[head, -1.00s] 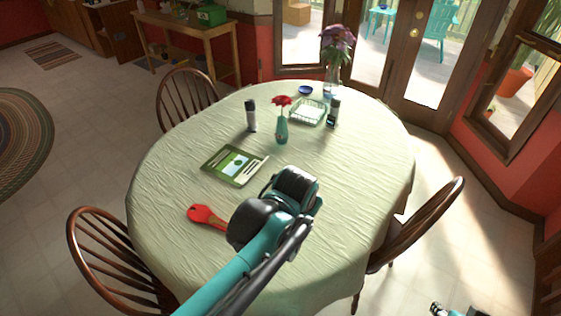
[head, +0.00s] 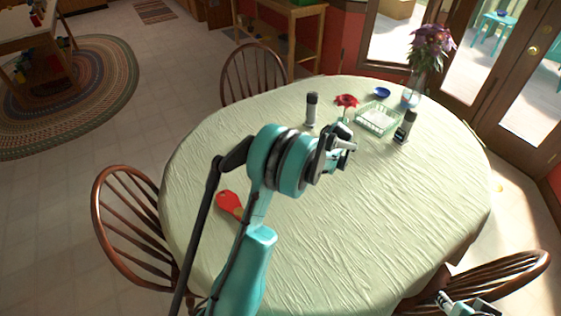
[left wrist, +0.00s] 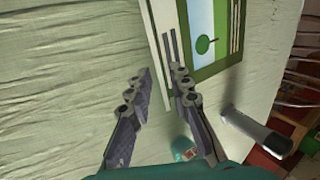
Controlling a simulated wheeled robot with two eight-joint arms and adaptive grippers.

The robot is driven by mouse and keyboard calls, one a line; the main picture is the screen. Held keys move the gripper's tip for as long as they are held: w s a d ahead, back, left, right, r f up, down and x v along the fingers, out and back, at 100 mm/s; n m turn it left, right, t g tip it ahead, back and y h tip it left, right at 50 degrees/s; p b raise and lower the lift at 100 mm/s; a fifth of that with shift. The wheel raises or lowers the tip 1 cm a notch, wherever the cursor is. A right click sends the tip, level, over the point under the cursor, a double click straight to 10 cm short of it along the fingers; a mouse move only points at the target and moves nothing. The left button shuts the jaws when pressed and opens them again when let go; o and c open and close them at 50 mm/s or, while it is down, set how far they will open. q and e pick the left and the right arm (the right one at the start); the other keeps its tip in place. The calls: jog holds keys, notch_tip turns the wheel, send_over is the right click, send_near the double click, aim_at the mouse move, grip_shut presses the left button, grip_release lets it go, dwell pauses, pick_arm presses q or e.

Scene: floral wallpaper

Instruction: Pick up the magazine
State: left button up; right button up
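The magazine (left wrist: 213,45), with a green cover border, a tree picture and a pale spine edge, lies on the tablecloth in the left wrist view. My left gripper (left wrist: 162,88) is open. Its fingers are on either side of the magazine's pale edge, one over the cloth and one at the cover; contact cannot be told. In the head view the left gripper (head: 343,149) is over the table middle. My right gripper (head: 467,304) is partly visible at the bottom right, its opening unclear.
A red utensil (head: 230,203) lies left of my arm. The table's right side is clear.

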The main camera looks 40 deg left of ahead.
pick_arm(q)
jog(key=b+x, duration=0.1)
jog(key=x, duration=0.1)
jog(key=b+x, duration=0.1)
jog(key=x, duration=0.1)
jog(key=b+x, duration=0.1)
jog(key=x, duration=0.1)
jog(key=shift+w+f, duration=0.35)
jog(key=shift+r, duration=0.1)
jog(key=shift+d, duration=0.1)
grip_shut()
